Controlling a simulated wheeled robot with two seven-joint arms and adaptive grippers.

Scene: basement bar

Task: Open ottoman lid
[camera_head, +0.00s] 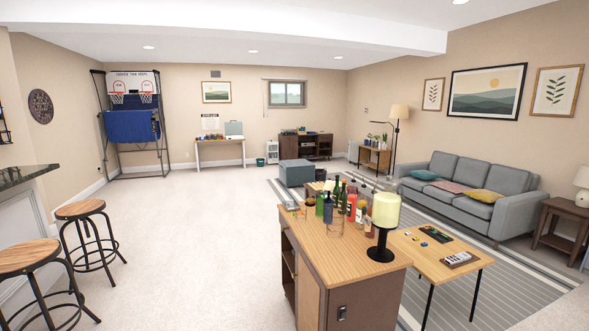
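The ottoman (297,172) is a grey-blue box on the far side of the room, near the picture's centre, beyond the wooden cabinet. Its top looks flat and its lid looks shut, though it is small at this distance. Part of its lower right side is close behind the bottles in the picture. Neither of my grippers shows in the head view.
A coffee table (440,262) and grey sofa (470,188) are on the right. Bar stools (82,210) stand at left. Open carpet (190,225) lies left of the cabinet.

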